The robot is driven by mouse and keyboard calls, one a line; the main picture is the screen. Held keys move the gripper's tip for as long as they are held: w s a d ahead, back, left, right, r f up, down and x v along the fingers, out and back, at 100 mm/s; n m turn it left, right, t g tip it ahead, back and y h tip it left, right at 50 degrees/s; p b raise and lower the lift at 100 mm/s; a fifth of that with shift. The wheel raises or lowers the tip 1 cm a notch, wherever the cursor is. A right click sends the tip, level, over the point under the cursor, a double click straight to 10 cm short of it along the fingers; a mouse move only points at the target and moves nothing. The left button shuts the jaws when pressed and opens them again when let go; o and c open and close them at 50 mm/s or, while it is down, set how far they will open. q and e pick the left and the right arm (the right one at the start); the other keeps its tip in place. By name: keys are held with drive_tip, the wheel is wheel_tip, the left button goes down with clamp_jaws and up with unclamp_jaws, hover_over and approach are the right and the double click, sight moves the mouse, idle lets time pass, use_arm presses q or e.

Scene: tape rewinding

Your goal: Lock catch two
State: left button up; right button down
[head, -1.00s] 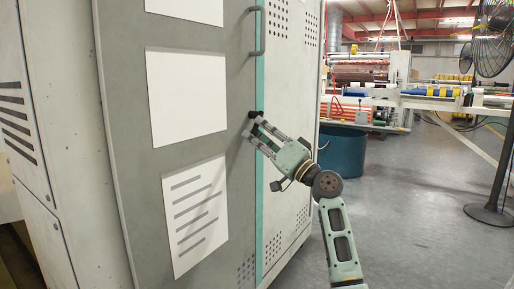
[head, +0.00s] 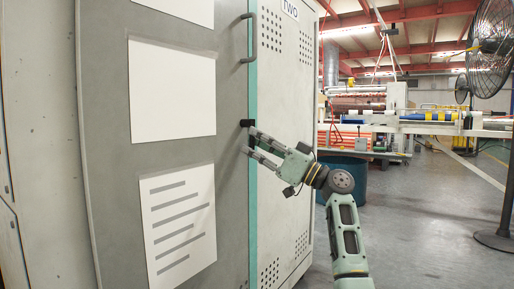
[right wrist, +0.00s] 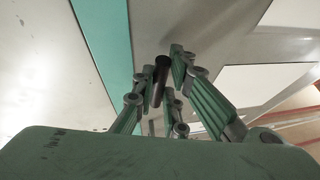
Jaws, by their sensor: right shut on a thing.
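Catch two (head: 246,123) is a small black piece on the edge of the grey cabinet door (head: 228,110), beside the teal strip and below the door handle. My right gripper (head: 250,140) reaches it from the right, its fingers pointing left at the door edge. In the right wrist view, the dark catch (right wrist: 161,78) stands between the green fingers of my right gripper (right wrist: 165,72), which is shut on it. The fingers partly hide the catch, and its exact angle is hard to tell. My left gripper is not in view.
A grey bar handle (head: 249,38) is on the door above the catch. A blue bin (head: 352,172) and fans (head: 489,55) stand behind on the right. Open floor (head: 430,215) lies to the right.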

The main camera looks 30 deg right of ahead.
drive_tip(key=shift+d+n, duration=0.2)
drive_tip(key=shift+n, duration=0.2)
drive_tip(key=c, duration=1.8)
unclamp_jaws()
drive_tip(key=shift+o, duration=0.2)
drive_tip(key=v, duration=1.2)
drive_tip(key=shift+w, duration=0.1)
